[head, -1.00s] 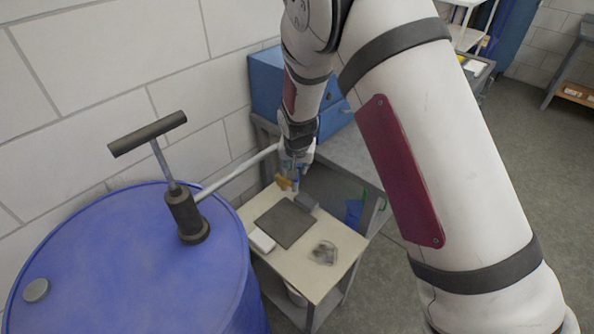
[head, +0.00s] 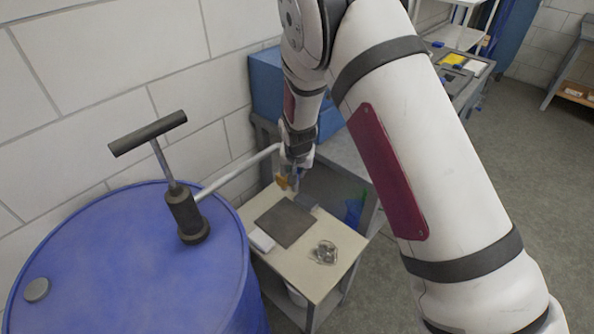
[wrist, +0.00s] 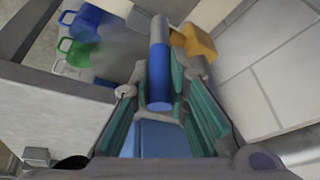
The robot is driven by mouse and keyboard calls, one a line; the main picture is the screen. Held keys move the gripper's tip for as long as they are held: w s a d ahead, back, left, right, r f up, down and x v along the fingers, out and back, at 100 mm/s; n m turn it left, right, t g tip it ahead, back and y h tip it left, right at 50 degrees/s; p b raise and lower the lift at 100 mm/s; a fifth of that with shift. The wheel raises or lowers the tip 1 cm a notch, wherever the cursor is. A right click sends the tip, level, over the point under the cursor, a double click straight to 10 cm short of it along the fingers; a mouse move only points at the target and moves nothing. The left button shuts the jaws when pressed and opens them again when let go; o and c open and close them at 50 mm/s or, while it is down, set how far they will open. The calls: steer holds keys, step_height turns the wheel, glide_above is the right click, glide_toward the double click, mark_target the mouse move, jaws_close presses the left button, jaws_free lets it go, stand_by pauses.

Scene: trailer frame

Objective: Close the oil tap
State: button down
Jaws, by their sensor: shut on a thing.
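The oil tap (head: 282,182) is a small brass-coloured fitting near the end of the pale pipe. In the wrist view its brass-orange body (wrist: 194,42) shows at the upper right of the fingers. Its blue lever (wrist: 160,75), with a grey part at the far end, lies between the teal finger pads. My gripper (wrist: 162,92) is shut on this lever. In the head view my gripper (head: 293,178) is at the pipe's end, above the small table, and mostly hides the lever.
A blue barrel (head: 120,270) with a T-handled pump (head: 180,205) stands at the left. The pipe (head: 238,170) runs from it along the wall. A small table (head: 318,282) below holds a dark plate and a glass-like object. Blue and green mugs (wrist: 75,52) sit nearby.

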steer(key=shift+w+d, duration=0.1)
steer(key=shift+w, duration=0.05)
steer(key=w+d+f+m+g+y+b, duration=0.2)
steer(key=f+g+y+b, duration=0.3)
steer(key=g+y+b, duration=0.4)
steer(key=shift+w+d+b, duration=0.75)
steer(key=shift+d+b, duration=0.05)
steer(key=shift+b, duration=2.75)
steer(key=shift+y, duration=0.3)
steer(key=c, duration=1.8)
jaws_free()
steer(key=v, duration=1.2)
